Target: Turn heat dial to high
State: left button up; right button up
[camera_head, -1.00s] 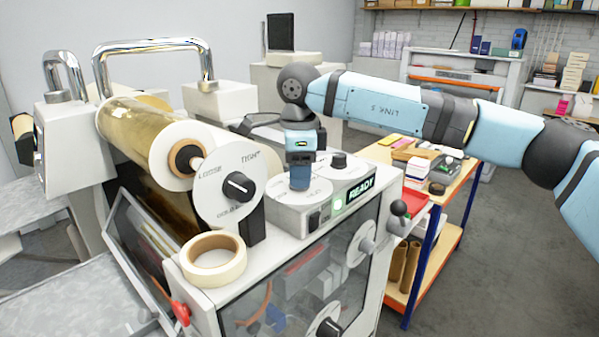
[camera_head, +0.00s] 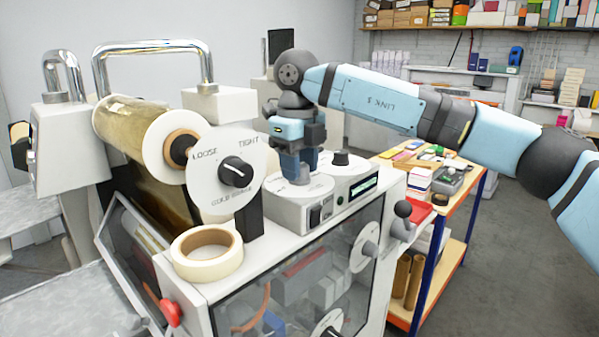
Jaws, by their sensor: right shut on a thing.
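The laminator-like machine has a small grey control box (camera_head: 285,213) on its top right. A white dial plate (camera_head: 313,188) lies on the box, its lettering too small to read. My right gripper (camera_head: 302,178) points down over this plate and is shut on the dial's knob (camera_head: 303,181), which it mostly hides. I cannot read where the knob points. A second black knob (camera_head: 340,158) stands behind it on the same box. My left gripper is not in view.
A larger upright dial (camera_head: 237,172), marked LOOSE and TIGHT, stands left of the box. A tape roll (camera_head: 207,252) lies on the front left top. A film roll (camera_head: 140,130) is behind. A small display (camera_head: 364,186) and black switch (camera_head: 315,216) are on the box front. A loaded cart (camera_head: 462,205) stands right.

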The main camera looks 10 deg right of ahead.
jog(key=shift+m+b, duration=0.4)
jog(key=shift+m, duration=0.6)
jog(key=o, duration=0.9)
jog(key=r, duration=1.3)
jog(key=shift+s+a+r+b, duration=0.1)
jog(key=shift+a+r+b, duration=0.1)
jog(key=shift+r+b, duration=0.2)
